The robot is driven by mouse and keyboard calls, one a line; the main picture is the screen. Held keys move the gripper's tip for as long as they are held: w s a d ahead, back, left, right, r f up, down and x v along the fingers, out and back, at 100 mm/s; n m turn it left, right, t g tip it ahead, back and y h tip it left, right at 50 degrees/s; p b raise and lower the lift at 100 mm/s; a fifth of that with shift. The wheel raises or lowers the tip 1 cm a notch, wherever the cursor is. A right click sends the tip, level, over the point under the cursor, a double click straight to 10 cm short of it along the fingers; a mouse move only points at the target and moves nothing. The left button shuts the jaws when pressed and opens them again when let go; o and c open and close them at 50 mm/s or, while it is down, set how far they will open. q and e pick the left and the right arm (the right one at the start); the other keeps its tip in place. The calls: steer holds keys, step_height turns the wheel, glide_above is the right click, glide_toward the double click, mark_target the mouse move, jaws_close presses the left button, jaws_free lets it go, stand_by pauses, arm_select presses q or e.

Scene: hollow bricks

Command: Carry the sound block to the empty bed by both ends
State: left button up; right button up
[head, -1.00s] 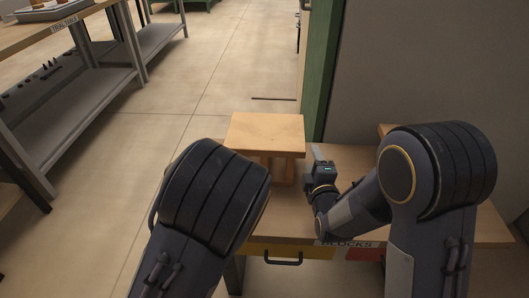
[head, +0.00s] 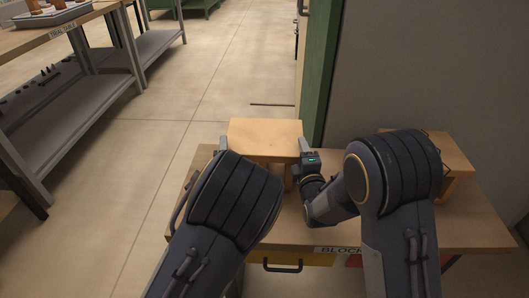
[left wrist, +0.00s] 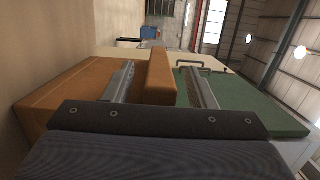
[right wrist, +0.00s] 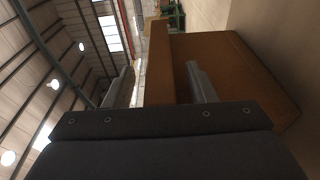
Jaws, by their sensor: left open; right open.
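A pale wooden block (head: 265,134) with a flat top plate stands upright on the table (head: 470,228) marked BLOCKS. My left gripper (head: 223,143) is at its left end, mostly hidden behind my left arm. In the left wrist view, the open fingers (left wrist: 159,85) lie either side of the top plate's edge (left wrist: 159,72). My right gripper (head: 307,150) is at its right end. In the right wrist view, its open fingers (right wrist: 162,86) also lie either side of the plate edge (right wrist: 164,62). I cannot tell whether any finger touches. No empty bed is clearly identifiable.
A second wooden block (head: 450,152) stands at the table's right, partly hidden by my right arm. A green post and grey wall (head: 420,70) rise behind the table. The table marked TRIAL TABLE (head: 95,14) at upper left carries a tray (head: 50,17). Floor between is clear.

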arm_select(q)
steer(key=shift+w+a, duration=0.1)
steer(key=shift+w, duration=0.8)
arm_select(e)
steer(key=shift+w+a, duration=0.1)
steer(key=shift+w, duration=0.85)
arm_select(q)
jaws_close()
arm_select(e)
jaws_close()
